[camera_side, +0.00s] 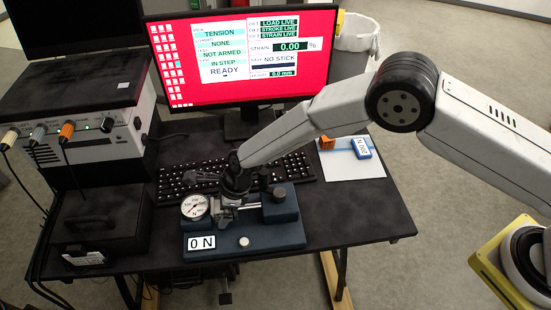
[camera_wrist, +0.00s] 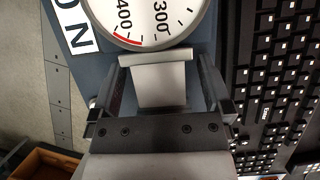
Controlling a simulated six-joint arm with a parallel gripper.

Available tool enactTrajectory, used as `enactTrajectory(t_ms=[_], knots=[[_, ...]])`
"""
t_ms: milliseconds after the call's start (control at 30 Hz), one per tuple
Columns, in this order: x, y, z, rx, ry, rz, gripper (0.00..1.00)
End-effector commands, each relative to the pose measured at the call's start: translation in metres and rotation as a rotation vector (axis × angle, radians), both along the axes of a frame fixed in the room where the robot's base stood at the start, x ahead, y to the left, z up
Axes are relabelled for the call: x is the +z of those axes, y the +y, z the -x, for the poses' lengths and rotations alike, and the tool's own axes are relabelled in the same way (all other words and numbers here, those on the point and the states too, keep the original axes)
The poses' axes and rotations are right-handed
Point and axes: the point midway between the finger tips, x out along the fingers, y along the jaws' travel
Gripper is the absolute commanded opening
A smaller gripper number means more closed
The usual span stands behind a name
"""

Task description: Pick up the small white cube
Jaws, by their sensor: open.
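My gripper (camera_side: 234,196) is low over the blue test fixture (camera_side: 275,236), just right of its round dial gauge (camera_side: 194,207). In the wrist view my gripper (camera_wrist: 161,66) is open, with one dark finger on each side of a pale grey-white block (camera_wrist: 160,86). The block has a wider lip at its top edge, and small gaps seem to show beside it. I cannot tell whether this is the small white cube or part of the fixture. No other clear small white cube shows. The gripper hides part of the fixture in the side view.
The keyboard (camera_side: 180,178) lies behind the fixture. A white sheet (camera_side: 352,169) with an orange block (camera_side: 326,143) and a blue labelled block (camera_side: 361,148) is at right. The monitor (camera_side: 240,90) and instrument box (camera_side: 85,145) stand behind and left. The desk's right front is clear.

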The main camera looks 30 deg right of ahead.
Motion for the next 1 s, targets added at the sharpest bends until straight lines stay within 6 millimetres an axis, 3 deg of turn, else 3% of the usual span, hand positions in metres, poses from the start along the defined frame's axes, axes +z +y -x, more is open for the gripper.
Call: enactTrajectory(t_ms=[33,333,733,1000], knots=[[0.0,0.0,0.0,0.0,0.0,0.0,1.0],[0.0,0.0,0.0,0.0,0.0,0.0,0.05],[0.003,0.0,0.0,0.0,0.0,-0.001,0.02],[0.024,0.0,-0.001,-0.001,-0.002,-0.001,0.02]])
